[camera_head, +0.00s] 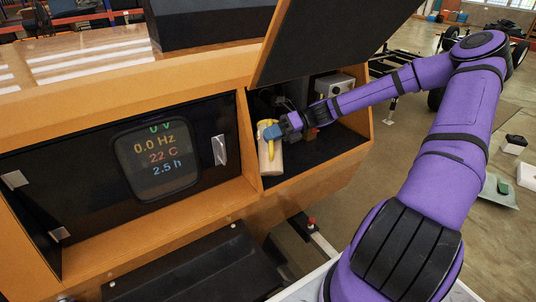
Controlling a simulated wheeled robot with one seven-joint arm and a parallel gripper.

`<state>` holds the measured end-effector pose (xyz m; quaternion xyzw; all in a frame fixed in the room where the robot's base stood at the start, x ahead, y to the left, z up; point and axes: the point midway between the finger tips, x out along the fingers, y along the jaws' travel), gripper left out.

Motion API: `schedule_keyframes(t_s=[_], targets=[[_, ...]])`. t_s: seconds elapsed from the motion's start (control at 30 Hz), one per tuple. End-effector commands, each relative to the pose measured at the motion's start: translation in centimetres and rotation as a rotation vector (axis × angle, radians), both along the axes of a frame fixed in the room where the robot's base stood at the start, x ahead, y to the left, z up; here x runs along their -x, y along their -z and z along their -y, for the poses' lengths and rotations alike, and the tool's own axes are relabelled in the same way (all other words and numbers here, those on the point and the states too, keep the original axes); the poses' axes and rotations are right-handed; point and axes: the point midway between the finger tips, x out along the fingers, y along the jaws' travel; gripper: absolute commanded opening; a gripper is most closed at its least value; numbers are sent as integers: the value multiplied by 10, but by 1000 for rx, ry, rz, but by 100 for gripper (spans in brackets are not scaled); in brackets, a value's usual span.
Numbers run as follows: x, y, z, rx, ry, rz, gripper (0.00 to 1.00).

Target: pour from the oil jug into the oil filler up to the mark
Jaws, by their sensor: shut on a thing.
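The oil jug (264,160) is a cream container with a yellow strip on it, at the left front of the open compartment in the orange housing. It looks about upright; whether it rests on the floor of the compartment I cannot tell. My gripper (277,129) reaches in from the right and is shut at the upper part of the jug, where a blue piece shows. The fingers are too small to make out clearly. A small red part (310,134) shows just right of my gripper. I cannot make out the oil filler or its mark for sure.
A raised dark lid (320,38) hangs above the compartment. A grey-white box (335,84) sits at its back. Left of it is a display panel (158,158) reading 0.0 Hz, 22 C and 2.5 h. The compartment's orange front edge (325,178) lies below my forearm.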

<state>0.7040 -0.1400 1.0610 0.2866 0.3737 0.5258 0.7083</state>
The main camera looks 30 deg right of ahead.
Motion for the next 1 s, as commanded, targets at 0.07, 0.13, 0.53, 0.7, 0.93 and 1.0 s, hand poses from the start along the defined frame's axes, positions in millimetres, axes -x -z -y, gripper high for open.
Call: schedule_keyframes(t_s=[0.07, 0.13, 0.53, 0.7, 0.93, 1.0], targets=[[0, -1, 0, -2, 0, -3, 0], [-1, -1, 0, -4, -1, -6, 0], [-2, -3, 1, -13, 0, -25, 0], [-2, -4, 1, -17, 0, -32, 0], [-3, -4, 1, -22, -1, -42, 0], [-3, -4, 1, -24, -1, -44, 0]])
